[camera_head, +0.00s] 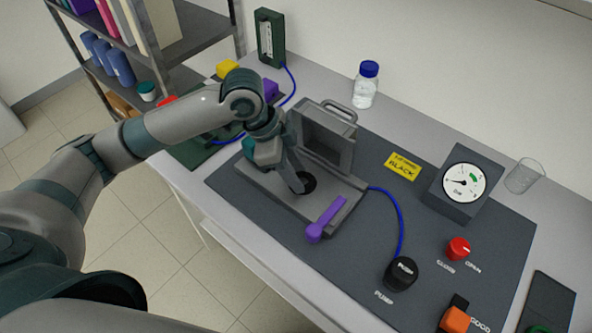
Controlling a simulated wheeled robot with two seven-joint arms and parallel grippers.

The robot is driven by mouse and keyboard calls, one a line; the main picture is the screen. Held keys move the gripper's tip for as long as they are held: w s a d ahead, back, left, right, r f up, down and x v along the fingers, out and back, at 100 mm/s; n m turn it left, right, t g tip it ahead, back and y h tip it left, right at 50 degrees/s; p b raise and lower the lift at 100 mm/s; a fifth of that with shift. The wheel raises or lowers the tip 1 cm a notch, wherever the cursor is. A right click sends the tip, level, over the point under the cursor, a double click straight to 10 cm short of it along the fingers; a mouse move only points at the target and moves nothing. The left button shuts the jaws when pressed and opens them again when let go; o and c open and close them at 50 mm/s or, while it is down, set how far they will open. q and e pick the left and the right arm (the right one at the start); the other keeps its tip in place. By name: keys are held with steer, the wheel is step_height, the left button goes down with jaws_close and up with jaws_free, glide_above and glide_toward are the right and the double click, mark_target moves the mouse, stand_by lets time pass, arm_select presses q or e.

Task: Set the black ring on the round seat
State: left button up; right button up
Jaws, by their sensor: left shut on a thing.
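My left gripper (299,186) reaches down from the left over the grey rig plate (272,201). It is shut on the black ring (309,182), which shows as a dark round shape at the fingertips. The ring is low over the plate, at the place of the round seat. The seat cannot be told apart from the ring here, and whether the ring touches it is unclear. The rig's grey lid (322,137) with its handle stands open behind the gripper. My right gripper is out of view.
A purple lever (327,219) lies at the rig's front right. A yellow label reading BLACK (402,166), a gauge (463,184), a black pump knob (401,273) and a red knob (458,248) are to the right. A blue-capped bottle (366,85) stands behind.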

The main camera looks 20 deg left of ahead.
arm_select(q)
steer(key=o, duration=1.1)
steer(key=shift+r, duration=0.1)
steer(key=shift+a+r, duration=0.3)
steer(key=shift+r, duration=0.25)
steer(key=b+v, duration=0.2)
steer(key=v, duration=1.4)
steer(key=shift+b, duration=0.3)
steer(key=shift+s, duration=0.15)
